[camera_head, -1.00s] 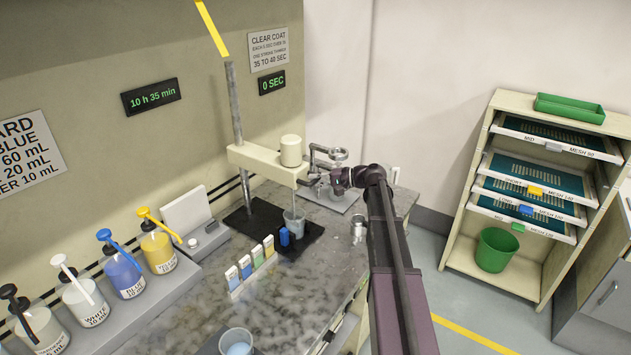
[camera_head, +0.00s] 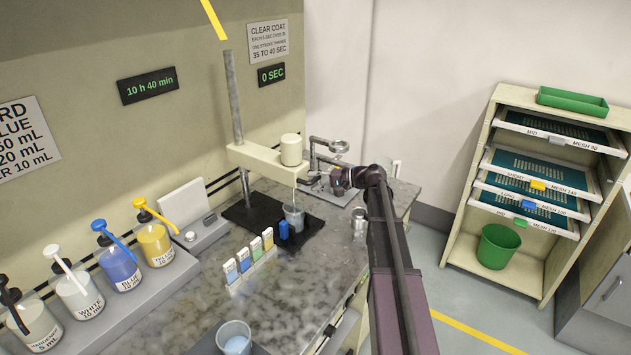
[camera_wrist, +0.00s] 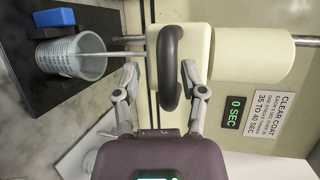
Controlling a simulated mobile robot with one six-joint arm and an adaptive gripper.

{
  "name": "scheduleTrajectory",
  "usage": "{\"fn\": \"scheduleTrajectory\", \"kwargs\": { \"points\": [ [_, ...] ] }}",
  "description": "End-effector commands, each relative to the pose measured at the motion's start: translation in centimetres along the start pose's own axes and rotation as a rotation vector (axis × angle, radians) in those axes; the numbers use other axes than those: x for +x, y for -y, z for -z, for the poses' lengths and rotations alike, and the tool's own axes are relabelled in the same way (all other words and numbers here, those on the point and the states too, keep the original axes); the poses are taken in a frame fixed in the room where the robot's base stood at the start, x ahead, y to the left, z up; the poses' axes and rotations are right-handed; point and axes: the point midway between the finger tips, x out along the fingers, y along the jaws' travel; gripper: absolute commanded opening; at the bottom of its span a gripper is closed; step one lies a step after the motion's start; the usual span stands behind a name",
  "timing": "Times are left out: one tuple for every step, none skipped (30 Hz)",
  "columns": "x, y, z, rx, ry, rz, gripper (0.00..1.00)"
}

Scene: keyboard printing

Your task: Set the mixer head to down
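The mixer head (camera_head: 268,160) is a cream arm with a round motor housing on a metal pole (camera_head: 234,110). A dark curved handle (camera_wrist: 168,65) sticks out from the mixer head toward my wrist camera. My gripper (camera_head: 308,182) is at the mixer head's near end.
A metal stand with a ring (camera_head: 335,147) is close behind my gripper. A silver can (camera_head: 359,222), a blue block (camera_head: 284,230) and a row of coloured strips (camera_head: 250,258) stand on the counter. Pump bottles (camera_head: 120,268) line the left; a screen rack (camera_head: 540,190) is at right.

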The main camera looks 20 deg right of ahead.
Motion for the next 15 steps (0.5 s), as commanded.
{"fn": "scheduleTrajectory", "kwargs": {
  "points": [
    [0.0,0.03,0.02,0.0,0.0,0.001,0.57],
    [0.0,0.05,0.04,0.0,-0.001,0.001,0.57],
    [0.0,0.07,0.05,0.0,-0.001,0.002,0.57],
    [0.0,0.08,0.07,0.0,-0.001,0.002,0.57],
    [0.0,0.1,0.08,0.0,-0.001,0.003,0.57],
    [0.0,0.11,0.09,0.0,-0.002,0.003,0.57],
    [-0.01,0.12,0.09,0.0,-0.002,0.003,0.57],
    [-0.01,0.14,0.1,0.0,-0.002,0.003,0.57],
    [-0.01,0.17,0.11,0.001,-0.002,0.004,0.57],
    [-0.02,0.21,0.11,0.001,-0.002,0.004,0.57],
    [-0.03,0.26,0.12,0.001,-0.002,0.004,0.57],
    [-0.05,0.34,0.11,0.001,-0.002,0.004,0.57],
    [-0.07,0.42,0.11,0.001,-0.002,0.004,0.57],
    [-0.09,0.51,0.1,0.001,-0.002,0.004,0.57],
    [-0.12,0.66,0.09,0.001,-0.002,0.004,0.57]
  ]
}}
